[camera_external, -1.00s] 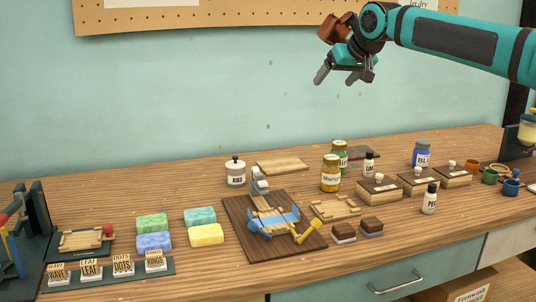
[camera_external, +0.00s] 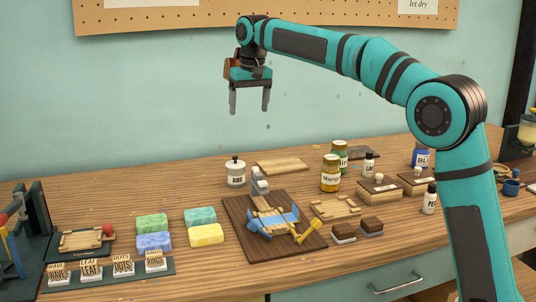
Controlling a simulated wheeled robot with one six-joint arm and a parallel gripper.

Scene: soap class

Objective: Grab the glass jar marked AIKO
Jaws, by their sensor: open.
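I cannot read AIKO on any label. A yellow glass jar with a gold lid (camera_external: 330,184) stands mid-counter, its label seeming to begin "Mari". A green glass jar with a gold lid (camera_external: 341,147) stands just behind it to the right, its label partly hidden. A blue jar (camera_external: 421,159) stands farther right, partly covered by my arm. My gripper (camera_external: 249,110) is open and empty. It points down, high above the back of the counter, left of the jars and apart from them.
Small white-labelled bottles (camera_external: 369,164) and wooden boxes (camera_external: 379,187) crowd the jars' right side. A white lidded pot (camera_external: 236,174) stands below my gripper. A dark board with tools (camera_external: 240,215) lies in front; coloured soap bars (camera_external: 206,234) lie left.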

